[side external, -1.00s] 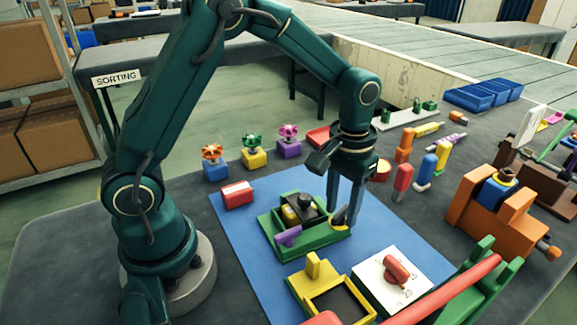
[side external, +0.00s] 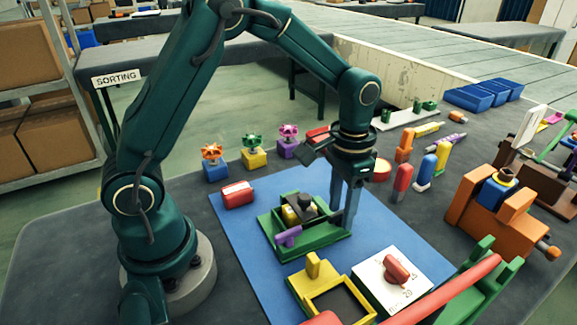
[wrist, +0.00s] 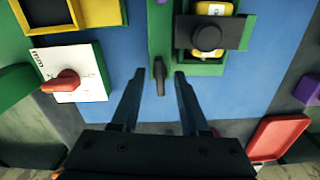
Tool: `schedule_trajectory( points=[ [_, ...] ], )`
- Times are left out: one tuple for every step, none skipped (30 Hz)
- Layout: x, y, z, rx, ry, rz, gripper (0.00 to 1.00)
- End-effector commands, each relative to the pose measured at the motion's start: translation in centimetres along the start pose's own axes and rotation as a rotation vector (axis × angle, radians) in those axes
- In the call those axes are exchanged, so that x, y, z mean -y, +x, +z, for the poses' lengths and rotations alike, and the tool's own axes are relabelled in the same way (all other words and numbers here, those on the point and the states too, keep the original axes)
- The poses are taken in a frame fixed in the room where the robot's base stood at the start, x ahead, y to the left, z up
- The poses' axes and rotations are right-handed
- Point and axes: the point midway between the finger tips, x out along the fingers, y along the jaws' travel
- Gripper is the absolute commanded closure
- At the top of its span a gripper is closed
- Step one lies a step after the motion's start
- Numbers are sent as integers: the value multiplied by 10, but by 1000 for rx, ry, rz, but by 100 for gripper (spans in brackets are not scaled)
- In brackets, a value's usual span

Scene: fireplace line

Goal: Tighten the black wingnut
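A green fixture (side external: 315,243) sits on the blue mat and also shows in the wrist view (wrist: 160,40). A dark winged piece that looks like the black wingnut (wrist: 160,74) is at its near end in the wrist view. In the side view my fingers mostly hide it. My gripper (wrist: 158,74) is open and points down, with one fingertip on each side of the wingnut and visible gaps between. It also shows in the side view (side external: 342,220). A black clamp bar with a round knob (wrist: 207,38) lies across a yellow block (wrist: 212,10). A purple piece (side external: 289,236) is on the fixture's near side.
A white plate with a red knob (side external: 397,270) and a yellow frame (side external: 313,285) are nearby on the blue mat (side external: 245,245). A red box (side external: 238,194) is at its left edge. Several coloured pegs and an orange vise (side external: 510,225) stand to the right.

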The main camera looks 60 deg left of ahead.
Motion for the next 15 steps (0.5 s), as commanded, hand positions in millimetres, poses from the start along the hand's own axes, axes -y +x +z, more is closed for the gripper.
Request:
schedule_trajectory(
  points=[
    [0,0,0,0,-1,0,55],
    [0,-1,0,-1,-1,0,55],
    [0,-2,0,-2,-1,0,55],
    [0,-4,-1,-3,-1,0,55],
    [0,-7,-1,-3,-1,0,55],
    [0,-11,-1,-4,-1,0,55],
    [0,-15,-1,-5,-1,0,55],
    [0,-19,-1,-6,-1,0,55],
    [0,-23,-1,-4,-2,0,55],
    [0,-27,-1,-5,-2,0,55],
    [0,-30,-1,-5,-2,0,55],
    [0,-35,-1,-6,-2,0,55],
    [0,-38,-1,-5,-2,0,55],
    [0,-42,-1,-6,-2,0,55],
    [0,-46,-1,-4,-2,0,55]
  ],
)
